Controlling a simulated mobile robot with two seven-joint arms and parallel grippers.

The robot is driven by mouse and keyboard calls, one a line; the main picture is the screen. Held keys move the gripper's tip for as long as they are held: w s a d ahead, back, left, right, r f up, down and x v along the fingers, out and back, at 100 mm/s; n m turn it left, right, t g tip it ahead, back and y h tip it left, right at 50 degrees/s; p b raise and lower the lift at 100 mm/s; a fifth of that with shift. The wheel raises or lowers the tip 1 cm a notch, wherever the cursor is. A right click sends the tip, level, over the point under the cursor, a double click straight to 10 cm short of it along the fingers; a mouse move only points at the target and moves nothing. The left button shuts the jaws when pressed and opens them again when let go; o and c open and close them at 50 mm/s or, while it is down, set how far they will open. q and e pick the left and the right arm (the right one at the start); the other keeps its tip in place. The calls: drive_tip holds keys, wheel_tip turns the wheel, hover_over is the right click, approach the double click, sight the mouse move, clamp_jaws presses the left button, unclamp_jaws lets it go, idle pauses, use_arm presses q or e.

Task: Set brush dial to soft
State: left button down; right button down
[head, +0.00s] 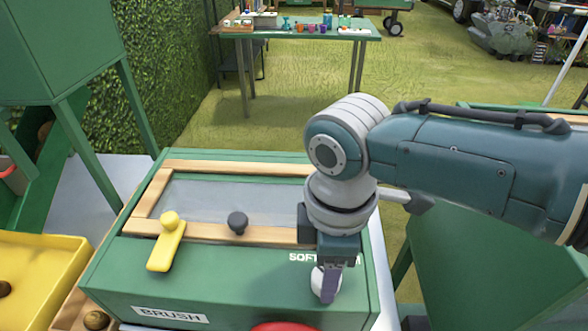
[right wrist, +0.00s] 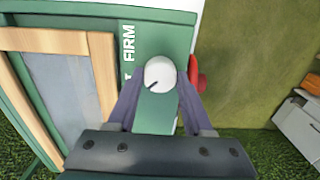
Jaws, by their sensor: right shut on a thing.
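The white round brush dial (right wrist: 160,73) is on the green brush machine (head: 230,280), at the right end of its front panel. It also shows in the head view (head: 317,284), partly covered by my finger. My right gripper (head: 326,287) reaches down over it, and in the right wrist view its fingers (right wrist: 160,80) are shut on the dial from both sides. A dark pointer mark on the dial points to the lower left, toward the SOFT side. The FIRM label (right wrist: 128,42) is readable; the SOFT label (head: 303,257) is partly hidden. My left gripper is not in view.
A yellow lever (head: 167,243) and a black knob (head: 237,222) stand left on the machine's top. A red part (head: 285,327) sticks out from its front near the dial. A yellow tray (head: 40,270) lies at the left. A table with small items (head: 300,34) stands far back.

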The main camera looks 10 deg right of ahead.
idle(0.4)
drive_tip(key=shift+c, duration=1.5)
unclamp_jaws()
wheel_tip(320, 180, up, 10)
drive_tip(key=p, duration=0.1)
drive_tip(key=shift+p, duration=0.35)
